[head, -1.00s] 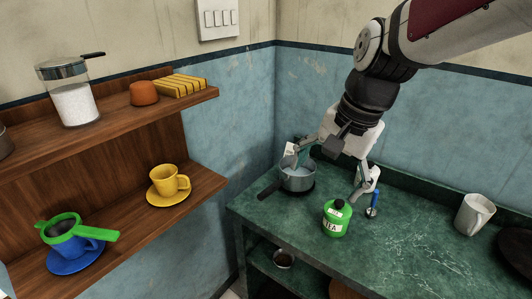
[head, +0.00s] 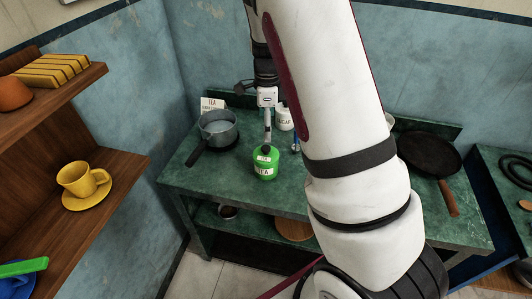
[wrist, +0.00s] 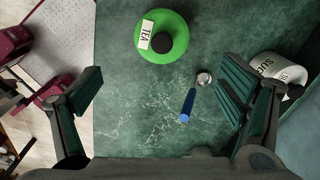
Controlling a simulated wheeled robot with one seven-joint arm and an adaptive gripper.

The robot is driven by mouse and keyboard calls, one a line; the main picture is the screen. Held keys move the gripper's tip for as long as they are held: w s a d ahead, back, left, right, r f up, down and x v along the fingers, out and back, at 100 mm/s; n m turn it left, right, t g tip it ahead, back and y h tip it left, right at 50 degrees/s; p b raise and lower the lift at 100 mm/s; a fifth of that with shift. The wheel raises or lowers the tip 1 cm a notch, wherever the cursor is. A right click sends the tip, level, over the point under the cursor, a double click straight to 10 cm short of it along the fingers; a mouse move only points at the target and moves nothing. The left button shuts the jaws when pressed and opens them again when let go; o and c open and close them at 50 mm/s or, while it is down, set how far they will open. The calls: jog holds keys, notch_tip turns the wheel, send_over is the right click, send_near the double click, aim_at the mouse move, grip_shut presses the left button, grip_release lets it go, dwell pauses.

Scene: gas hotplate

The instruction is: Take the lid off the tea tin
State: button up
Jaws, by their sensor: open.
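The green tea tin (head: 264,172) stands upright on the green counter, with a white TEA label on its front. Its green lid (head: 265,155) is on it, with a dark knob on top and a small TEA label. In the wrist view the lid (wrist: 174,20) is seen from above at the top edge, beyond and between my fingers. My gripper (wrist: 158,88) is open and empty, pointing down. In the head view my gripper (head: 267,128) shows above the tin in the picture, one finger close to the lid's outline; whether they touch I cannot tell.
A blue-handled tool (wrist: 188,105) lies on the counter between my fingers' lines. A white sugar tin (wrist: 278,70) is near the right finger.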

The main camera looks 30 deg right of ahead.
aim_at(266, 148)
jog(key=f+p, duration=0.1)
jog(key=f, duration=0.9)
jog(key=shift+w+f+p, duration=0.2)
jog(key=shift+p, duration=0.15)
jog(key=shift+c, duration=0.3)
jog(key=c, duration=1.2)
